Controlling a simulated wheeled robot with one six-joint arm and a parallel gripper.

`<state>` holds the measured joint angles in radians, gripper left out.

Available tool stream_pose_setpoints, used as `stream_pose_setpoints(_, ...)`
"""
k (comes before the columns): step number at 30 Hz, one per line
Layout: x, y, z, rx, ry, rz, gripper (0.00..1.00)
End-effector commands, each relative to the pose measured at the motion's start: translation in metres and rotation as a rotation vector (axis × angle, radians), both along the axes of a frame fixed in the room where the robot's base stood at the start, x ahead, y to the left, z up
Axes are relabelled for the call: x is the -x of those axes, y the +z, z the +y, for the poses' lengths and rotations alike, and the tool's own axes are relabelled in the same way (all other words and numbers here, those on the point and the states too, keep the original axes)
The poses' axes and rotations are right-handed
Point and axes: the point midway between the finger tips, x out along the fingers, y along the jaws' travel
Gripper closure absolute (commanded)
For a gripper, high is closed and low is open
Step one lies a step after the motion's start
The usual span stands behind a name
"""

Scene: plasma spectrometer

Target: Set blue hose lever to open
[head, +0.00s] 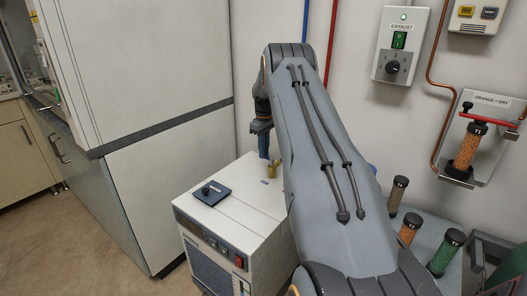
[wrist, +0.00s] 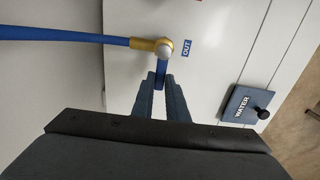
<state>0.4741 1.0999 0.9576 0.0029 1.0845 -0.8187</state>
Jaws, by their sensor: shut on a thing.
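The blue hose (wrist: 65,36) runs in from the left in the wrist view to a brass fitting (wrist: 148,44) on the white top of a cabinet, beside a blue OUT label (wrist: 187,47). A short blue lever (wrist: 159,80) extends from the round pivot on this fitting toward me. My gripper (wrist: 160,84) is shut on the blue lever, with its fingertips on either side of it. In the head view my gripper (head: 264,152) points down over the cabinet top, next to the brass fitting (head: 273,169). My arm hides part of the hose there.
A blue WATER plate (wrist: 238,112) with a black knob lies on the cabinet top, right of my gripper. The white cabinet (head: 237,222) stands beside a tall cabinet (head: 165,180). Several capped tubes stand at the right, one with green filling (head: 445,254). The wall holds an EXHAUST switch box (head: 402,45).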

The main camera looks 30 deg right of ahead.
Motion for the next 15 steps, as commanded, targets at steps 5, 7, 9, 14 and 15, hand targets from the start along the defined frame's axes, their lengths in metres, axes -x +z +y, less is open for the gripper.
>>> stream_pose_setpoints(5,0.001,0.0,0.003,-0.002,0.047,0.002,1.0)
stream_pose_setpoints(7,0.002,0.0,0.005,-0.001,0.082,0.002,1.0)
stream_pose_setpoints(9,0.002,0.001,0.007,-0.001,0.125,0.002,1.0)
stream_pose_setpoints(14,0.005,0.001,0.012,-0.002,0.255,0.002,1.0)
stream_pose_setpoints(15,0.006,0.0,0.014,-0.002,0.291,0.002,1.0)
